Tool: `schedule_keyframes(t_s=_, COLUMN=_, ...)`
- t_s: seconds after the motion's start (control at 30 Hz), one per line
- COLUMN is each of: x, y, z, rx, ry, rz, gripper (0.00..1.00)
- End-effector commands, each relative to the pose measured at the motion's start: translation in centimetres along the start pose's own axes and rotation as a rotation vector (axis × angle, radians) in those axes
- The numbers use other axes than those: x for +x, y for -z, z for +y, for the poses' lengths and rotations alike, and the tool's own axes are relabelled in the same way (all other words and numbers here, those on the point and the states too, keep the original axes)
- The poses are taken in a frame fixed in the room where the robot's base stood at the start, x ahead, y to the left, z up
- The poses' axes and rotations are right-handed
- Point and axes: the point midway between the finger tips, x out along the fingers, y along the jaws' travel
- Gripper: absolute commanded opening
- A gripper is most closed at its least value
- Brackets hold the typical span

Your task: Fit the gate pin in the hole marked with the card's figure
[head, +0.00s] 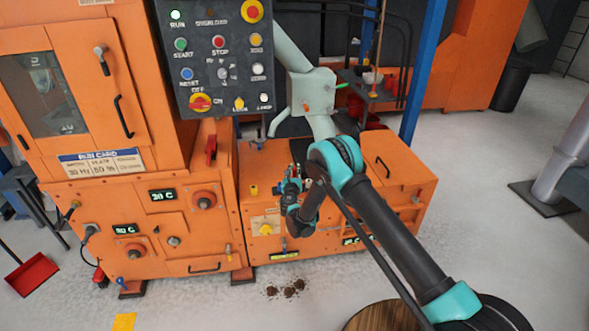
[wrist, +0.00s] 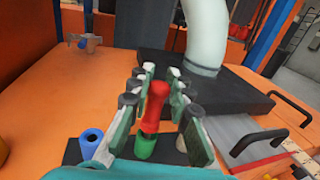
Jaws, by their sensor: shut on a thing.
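In the wrist view my gripper (wrist: 160,78) is shut on a red pin-like piece (wrist: 154,105), which stands between the fingers. Its lower end meets or overlaps a green cylinder (wrist: 145,146); I cannot tell whether it is in it or above it. A blue hollow cylinder (wrist: 91,142) is to the left, and a pale one is partly hidden by the right finger. The run card (head: 101,162) is on the orange cabinet in the head view; it seems to read 30 Hz and 50 %. My gripper (head: 290,185) is small there, over the low orange housing. No marked holes are readable.
A pale chute (wrist: 207,35) comes down onto a dark plate (wrist: 235,100) beyond my gripper. A grey plate with black handles (wrist: 258,142) lies to the right. The control panel (head: 222,60) hangs at the upper left of the low housing (head: 385,205). Dark crumbs (head: 287,288) lie on the floor.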

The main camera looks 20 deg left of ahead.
Motion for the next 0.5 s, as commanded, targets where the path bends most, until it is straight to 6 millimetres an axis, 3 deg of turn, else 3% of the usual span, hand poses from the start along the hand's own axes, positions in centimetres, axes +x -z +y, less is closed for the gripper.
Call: schedule_keyframes(t_s=0.5, x=0.0, y=1.2, z=0.0, rx=0.0, ry=0.0, rz=0.0, gripper=0.0)
